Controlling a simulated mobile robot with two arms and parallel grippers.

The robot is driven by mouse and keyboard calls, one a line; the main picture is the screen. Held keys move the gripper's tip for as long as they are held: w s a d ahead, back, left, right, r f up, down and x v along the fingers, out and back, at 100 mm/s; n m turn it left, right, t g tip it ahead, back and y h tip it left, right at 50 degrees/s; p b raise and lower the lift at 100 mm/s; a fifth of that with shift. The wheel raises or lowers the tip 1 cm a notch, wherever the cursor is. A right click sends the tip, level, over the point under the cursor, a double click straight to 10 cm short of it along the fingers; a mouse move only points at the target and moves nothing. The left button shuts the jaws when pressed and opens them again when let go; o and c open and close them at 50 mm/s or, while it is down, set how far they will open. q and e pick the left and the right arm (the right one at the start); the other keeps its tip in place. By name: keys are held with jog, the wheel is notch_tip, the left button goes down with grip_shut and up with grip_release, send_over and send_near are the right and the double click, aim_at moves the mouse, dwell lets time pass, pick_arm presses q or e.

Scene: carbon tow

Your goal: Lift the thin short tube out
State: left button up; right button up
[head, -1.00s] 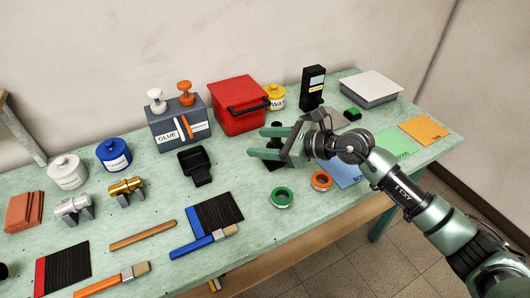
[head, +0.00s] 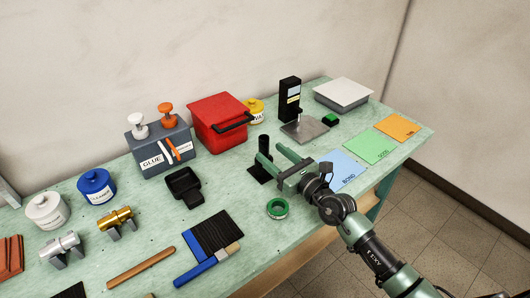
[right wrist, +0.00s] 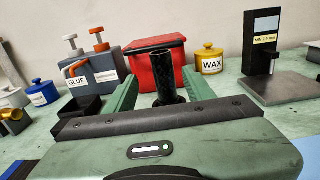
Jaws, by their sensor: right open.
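A black hollow tube (head: 264,144) stands upright on a flat black base (head: 258,172) near the middle of the bench. Its textured wall and open top show in the right wrist view (right wrist: 163,78). My right gripper (head: 269,153) is open and low over the bench, its two green fingers pointing at the tube. In the right wrist view the tube stands between the spread fingers (right wrist: 157,75), with room on both sides. I cannot tell how far between them it is. The tube's lower end is hidden in the wrist view. My left gripper is not in view.
A red bin (head: 222,125) and a yellow wax pot (head: 255,110) stand behind the tube. A black gauge on a grey plate (head: 304,131) is to the right. Coloured mats (head: 370,146) lie right.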

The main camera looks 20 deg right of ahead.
aim_at(260, 143)
jog(key=shift+w+a+f, duration=0.15)
jog(key=shift+w+f, duration=0.1)
jog(key=shift+w, duration=0.6)
jog(key=x, duration=0.5)
jog(key=shift+w, duration=0.15)
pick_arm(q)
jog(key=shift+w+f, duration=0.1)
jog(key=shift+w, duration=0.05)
pick_arm(e)
jog(key=shift+w+a, duration=0.1)
jog(key=shift+w, duration=0.4)
grip_shut()
pick_arm(q)
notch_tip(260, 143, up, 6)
jog(key=p, duration=0.6)
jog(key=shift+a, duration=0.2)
pick_arm(e)
notch_tip(260, 143, up, 6)
